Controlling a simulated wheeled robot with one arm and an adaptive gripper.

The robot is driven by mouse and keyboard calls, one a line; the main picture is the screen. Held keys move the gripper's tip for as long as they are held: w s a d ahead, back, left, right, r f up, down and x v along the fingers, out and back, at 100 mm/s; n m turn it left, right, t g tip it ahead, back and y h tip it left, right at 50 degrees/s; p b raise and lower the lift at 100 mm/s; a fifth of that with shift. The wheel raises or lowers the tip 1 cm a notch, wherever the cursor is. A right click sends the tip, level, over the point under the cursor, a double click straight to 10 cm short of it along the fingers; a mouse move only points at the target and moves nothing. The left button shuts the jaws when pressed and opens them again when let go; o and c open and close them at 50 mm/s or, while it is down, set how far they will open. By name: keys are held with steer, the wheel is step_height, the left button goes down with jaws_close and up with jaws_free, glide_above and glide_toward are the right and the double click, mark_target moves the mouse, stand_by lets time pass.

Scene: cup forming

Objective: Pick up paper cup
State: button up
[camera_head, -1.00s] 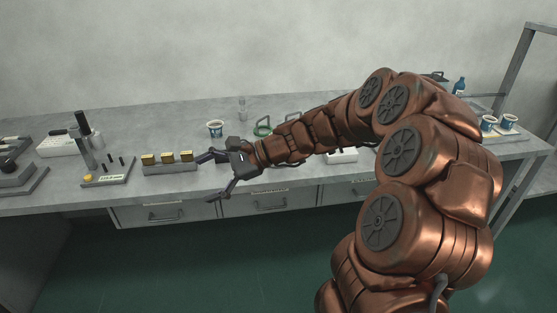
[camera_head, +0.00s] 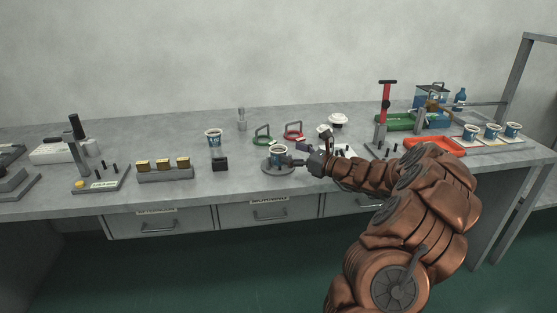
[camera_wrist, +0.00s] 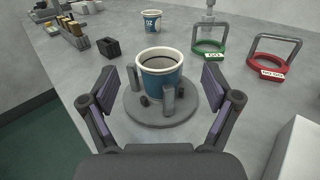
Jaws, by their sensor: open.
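A blue-and-white paper cup (camera_head: 278,151) stands upright on a round grey holder (camera_head: 279,170) with posts around it. In the wrist view the cup (camera_wrist: 161,79) has dark contents or a dark inside, and the holder (camera_wrist: 185,106) has small dark knobs. My gripper (camera_head: 297,157) is just right of the cup in the head view. In the wrist view my gripper (camera_wrist: 159,76) is open, with one finger on each side of the cup and a gap on both sides. A second paper cup (camera_head: 213,138) stands farther left and back.
Green (camera_head: 262,141) and red (camera_head: 293,137) ring holders stand behind the cup. A black block (camera_head: 220,164) and a row of brass blocks (camera_head: 163,165) are to the left. More cups (camera_head: 493,131) stand on the right. A red-handled press (camera_head: 386,105) rises beyond my arm.

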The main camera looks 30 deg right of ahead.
mark_target(278, 149)
steer(key=shift+x, duration=2.65)
steer(key=shift+f, duration=0.15)
steer(key=shift+c, duration=0.3)
steer(key=c, duration=0.9)
